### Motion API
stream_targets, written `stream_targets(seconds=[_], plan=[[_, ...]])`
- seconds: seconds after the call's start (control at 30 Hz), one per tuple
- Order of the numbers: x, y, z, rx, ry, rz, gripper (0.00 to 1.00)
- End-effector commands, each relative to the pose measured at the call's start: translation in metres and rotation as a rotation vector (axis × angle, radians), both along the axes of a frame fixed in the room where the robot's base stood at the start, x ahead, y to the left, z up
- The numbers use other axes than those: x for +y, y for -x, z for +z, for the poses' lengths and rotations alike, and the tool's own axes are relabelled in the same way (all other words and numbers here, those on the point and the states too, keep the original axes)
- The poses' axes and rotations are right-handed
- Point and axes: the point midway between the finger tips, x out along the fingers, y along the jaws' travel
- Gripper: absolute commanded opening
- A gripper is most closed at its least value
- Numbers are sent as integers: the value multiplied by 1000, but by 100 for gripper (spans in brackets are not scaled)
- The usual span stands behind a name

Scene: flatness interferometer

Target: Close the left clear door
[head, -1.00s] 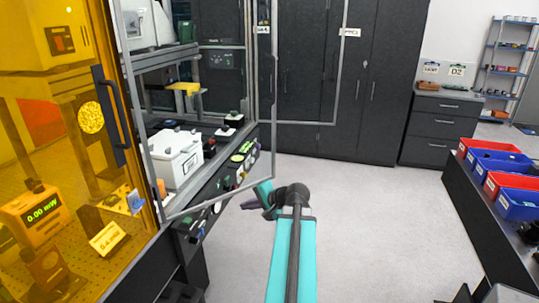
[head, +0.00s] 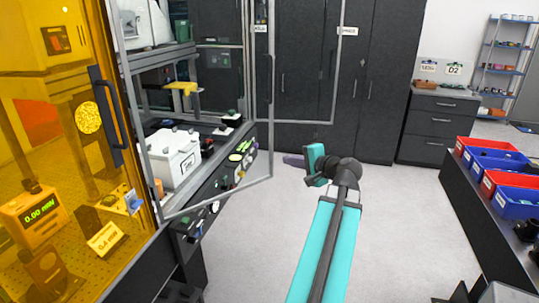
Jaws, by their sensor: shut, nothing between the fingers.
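The left clear door (head: 217,200) is a see-through panel in a thin grey frame, hinged beside the amber panel. It stands partly open, its lower edge angled out from the bench front. Its dark handle (head: 269,80) is near its free right edge. My gripper (head: 293,160), teal and dark, is shut and empty. In the picture it is just right of the door's free edge, near its lower corner. I see no contact between them; the depth gap is hard to judge.
A second clear door (head: 297,122) stands swung out behind, in front of dark cabinets (head: 385,80). Through the left door I see a white box (head: 174,160) on the bench. An amber panel (head: 60,150) is at left. A bench with red and blue bins (head: 498,165) is at right. The floor between is clear.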

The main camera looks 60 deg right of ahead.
Motion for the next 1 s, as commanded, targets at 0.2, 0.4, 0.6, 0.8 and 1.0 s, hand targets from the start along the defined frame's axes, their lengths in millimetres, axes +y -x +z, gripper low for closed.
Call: stream_targets(seconds=[0.2,0.4,0.6,0.8,1.0], plan=[[-3,-7,-2,1,-1,1,0],[-9,-26,-7,0,-2,3,0],[-18,-51,-15,2,-2,3,0],[-27,-77,-23,0,-2,2,0],[-36,-102,-27,1,-1,3,0]])
